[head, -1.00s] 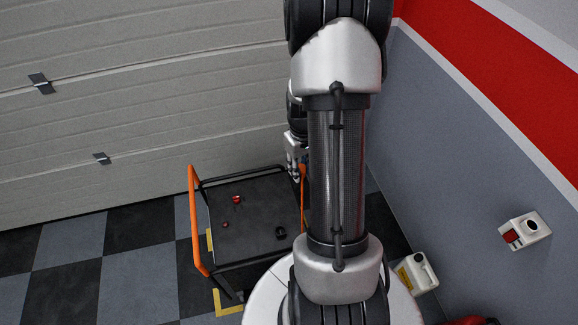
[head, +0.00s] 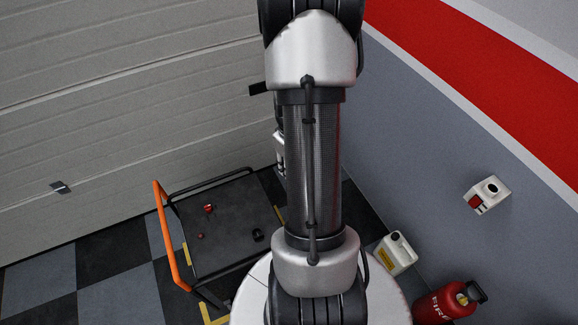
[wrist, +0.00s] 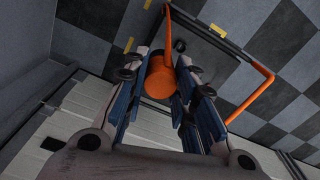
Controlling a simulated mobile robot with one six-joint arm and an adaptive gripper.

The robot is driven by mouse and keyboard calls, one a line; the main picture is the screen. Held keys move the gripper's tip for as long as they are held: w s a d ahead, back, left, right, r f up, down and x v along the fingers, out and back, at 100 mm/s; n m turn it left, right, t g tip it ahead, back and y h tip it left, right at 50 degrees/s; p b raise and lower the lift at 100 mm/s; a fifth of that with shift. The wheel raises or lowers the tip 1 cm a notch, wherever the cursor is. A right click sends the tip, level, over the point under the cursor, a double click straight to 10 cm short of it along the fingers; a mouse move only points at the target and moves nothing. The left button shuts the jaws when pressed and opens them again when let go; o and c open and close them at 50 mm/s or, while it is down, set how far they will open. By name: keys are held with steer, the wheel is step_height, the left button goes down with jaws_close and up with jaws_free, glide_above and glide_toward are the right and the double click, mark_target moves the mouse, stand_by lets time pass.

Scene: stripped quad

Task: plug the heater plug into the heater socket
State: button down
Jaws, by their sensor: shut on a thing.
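In the wrist view, my gripper (wrist: 163,72) is shut on an orange cylindrical plug (wrist: 159,84), with its round end facing the camera. An orange cord (wrist: 168,28) runs up from the plug's side. In the head view my own arm hides most of the gripper, and I cannot see the plug there. A white wall box (head: 487,194) with a dark round opening and a red part at its lower left is at the right; it looks like the heater socket. It is well apart from the gripper, and the wrist view does not show it.
A black cart (head: 225,250) with an orange handle (head: 168,235) stands at left, with small red and black items on top. A white jug (head: 396,254) and a red fire extinguisher (head: 447,303) stand by the grey wall. A shutter door (head: 120,110) closes the left side.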

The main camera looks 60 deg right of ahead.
steer(key=s+d, duration=0.7)
steer(key=s, duration=0.4)
steer(key=shift+s+d, duration=0.25)
steer(key=shift+d, duration=0.05)
steer(key=s+d, duration=0.7)
steer(key=s, duration=0.4)
steer(key=shift+s+d+b, duration=0.3)
steer(key=shift+s+d, duration=0.05)
steer(key=shift+s, duration=0.05)
steer(key=s+d, duration=0.7)
steer(key=s, duration=0.4)
steer(key=shift+s+d, duration=0.3)
stand_by(0.4)
steer(key=s+d, duration=0.7)
steer(key=s, duration=0.4)
steer(key=shift+s+d+p, duration=0.35)
steer(key=shift+p, duration=0.05)
